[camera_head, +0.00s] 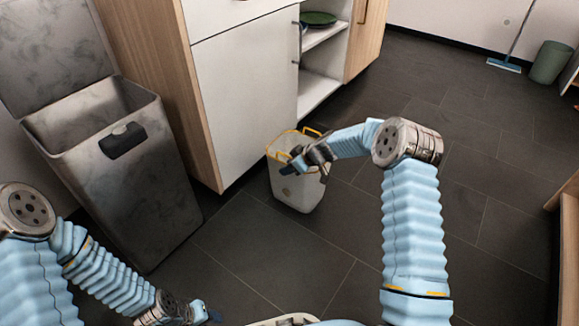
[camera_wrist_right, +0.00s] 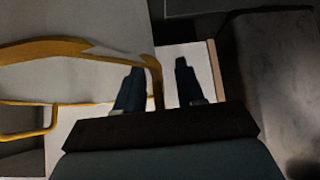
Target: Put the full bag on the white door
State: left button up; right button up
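The bag (camera_head: 295,192) is pale, with two yellow handles, and stands upright in front of the cabinet. The white door (camera_head: 245,95) is the flat cabinet front behind it to the left, with a dark vertical handle (camera_head: 299,45) at its right edge. My right gripper (camera_head: 296,163) is at the top of the bag, by its handles. In the right wrist view its two dark fingers (camera_wrist_right: 158,88) are apart, and part of a yellow handle (camera_wrist_right: 80,48) runs between them. It does not look clamped. My left gripper (camera_head: 200,314) is low at the bottom edge, its fingers unclear.
A grey metal bin (camera_head: 125,180) with its lid raised stands left of the cabinet. Open shelves hold a green plate (camera_head: 318,19). A green bucket (camera_head: 550,62) and a blue broom (camera_head: 504,65) are far right. The dark tiled floor (camera_head: 500,190) is clear at the right.

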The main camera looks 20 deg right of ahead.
jog(key=p+v, duration=0.1)
jog(key=v, duration=1.1)
jog(key=s+a+f+m+g+h, duration=0.1)
jog(key=s+a+f+m+g, duration=0.15)
jog(key=s+a+f, duration=0.4)
jog(key=s+a+f+m+g, duration=0.1)
jog(key=s+a+f+m, duration=0.2)
jog(key=s+f, duration=0.6)
jog(key=s+a+f+m+g, duration=0.1)
jog(key=s+a+m, duration=0.1)
jog(key=s, duration=0.6)
jog(key=s+a+f+m+g, duration=0.1)
jog(key=s+a+f+m, duration=0.1)
jog(key=s, duration=0.7)
jog(key=shift+a+f+m+h, duration=0.3)
jog(key=shift+a+m+h, duration=0.1)
jog(key=shift+a+m, duration=0.2)
